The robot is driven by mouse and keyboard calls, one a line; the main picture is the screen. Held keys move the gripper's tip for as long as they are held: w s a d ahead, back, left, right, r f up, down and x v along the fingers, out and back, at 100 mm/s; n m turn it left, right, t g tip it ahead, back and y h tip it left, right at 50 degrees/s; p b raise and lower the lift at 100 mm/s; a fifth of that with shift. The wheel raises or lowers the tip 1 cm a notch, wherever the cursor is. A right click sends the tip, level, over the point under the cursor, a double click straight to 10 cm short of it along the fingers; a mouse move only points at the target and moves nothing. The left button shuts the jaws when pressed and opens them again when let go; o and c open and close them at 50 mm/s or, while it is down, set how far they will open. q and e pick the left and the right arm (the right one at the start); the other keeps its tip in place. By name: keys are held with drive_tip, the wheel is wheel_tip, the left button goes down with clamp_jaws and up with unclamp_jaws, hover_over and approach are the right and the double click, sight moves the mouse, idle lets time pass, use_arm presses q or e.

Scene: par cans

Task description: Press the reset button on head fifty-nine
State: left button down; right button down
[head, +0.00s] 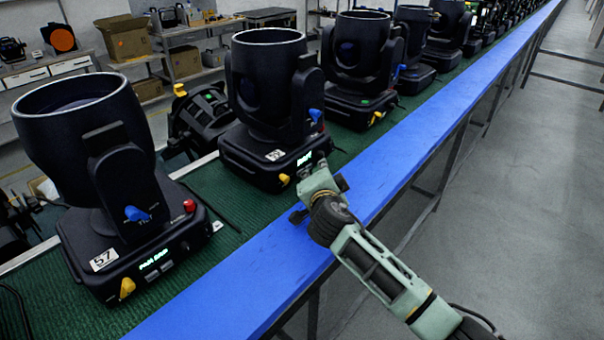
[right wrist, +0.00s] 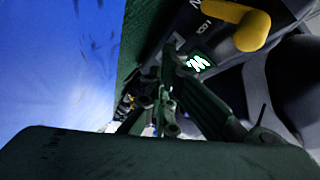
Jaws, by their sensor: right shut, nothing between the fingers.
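Several black moving-head lights stand in a row. The nearest (head: 80,160) carries a "57" label, a red button (head: 189,205) and a lit display. The second head (head: 268,90) has a white number label (head: 275,155) too small to read surely, a lit display (head: 304,159) and a yellow latch (head: 284,179). My right gripper (head: 322,160) is shut and empty at the front right corner of the second head's base; I cannot tell whether it touches. The right wrist view shows its fingers (right wrist: 168,95) beside the lit display (right wrist: 198,62) and yellow latch (right wrist: 251,30). No reset button is clearly visible on this head.
The heads stand on a green mat (head: 235,225) with a blue strip (head: 255,270) along the bench's front edge. A third head (head: 358,60) stands further back. Shelves with cardboard boxes (head: 125,38) are at the back left. The grey floor at right is clear.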

drive_tip(key=shift+s+d, duration=0.5)
drive_tip(key=shift+d, duration=0.1)
drive_tip(key=shift+s+d+p, duration=0.6)
drive_tip(key=shift+s+d, duration=0.15)
drive_tip(key=shift+d, duration=0.3)
drive_tip(key=shift+s+d+p, duration=0.55)
drive_tip(key=shift+s+d, duration=0.15)
drive_tip(key=shift+d, duration=0.3)
drive_tip(key=shift+f, duration=0.1)
